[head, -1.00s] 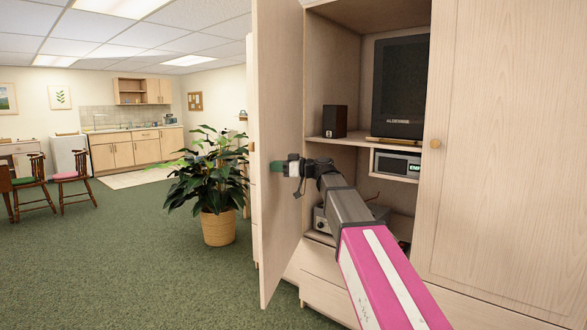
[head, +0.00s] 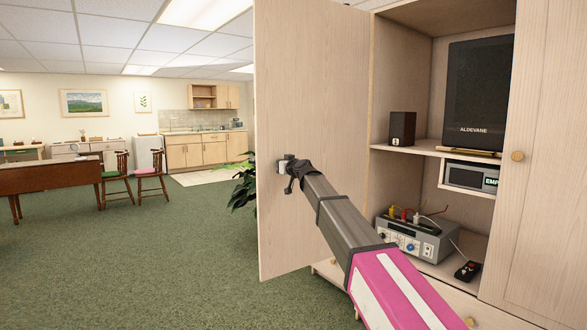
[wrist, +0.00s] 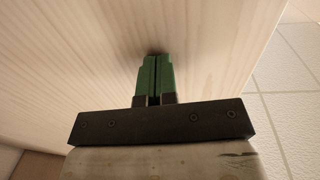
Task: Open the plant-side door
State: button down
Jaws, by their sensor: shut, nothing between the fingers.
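The plant-side door (head: 312,95) of the pale wood cabinet stands swung well open at the left of the cabinet, its inner face towards me. My gripper (head: 281,165) is at the inner face of this door, near its left, free edge. In the wrist view my gripper's green fingers (wrist: 155,78) are together, with nothing between them, and their tips are at or against the door's wood face (wrist: 75,55). The plant (head: 243,185) is mostly hidden behind the door. The other cabinet door (head: 535,180), with a round knob (head: 517,156), is closed.
Inside the cabinet are a dark screen (head: 478,95), a small black speaker (head: 402,128) and a grey device (head: 415,240) with cables. A table (head: 50,178) and chairs stand at the far left. Green carpet left of the door is clear.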

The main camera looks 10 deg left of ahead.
aim_at(270, 164)
jog(key=x, duration=1.4)
jog(key=shift+w+d, duration=0.2)
jog(key=shift+w, duration=0.35)
jog(key=s+d, duration=0.2)
jog(key=s, duration=0.2)
jog(key=s+d, duration=0.2)
jog(key=s, duration=0.2)
jog(key=s+d, duration=0.2)
jog(key=s, duration=0.2)
jog(key=shift+s, duration=0.4)
jog(key=s+d+f+m+g+h, duration=0.2)
jog(key=s+d+f+g+h, duration=0.15)
jog(key=d+f, duration=1.2)
jog(key=s+d+f+m+g+h, duration=0.1)
jog(key=s+d+f+g+h, duration=0.2)
jog(key=d+f, duration=1.25)
jog(key=s+d+f+m+g+h, duration=0.2)
jog(key=s+d+f+m+h, duration=0.1)
jog(key=s+d+f, duration=0.7)
jog(key=s+d+f+m+g+h, duration=0.3)
jog(key=s+d+f, duration=0.8)
jog(key=s+d, duration=0.5)
jog(key=shift+s+d+g+h, duration=0.15)
jog(key=shift+d+g+h, duration=0.2)
jog(key=shift+d, duration=0.4)
jog(key=shift+f, duration=0.1)
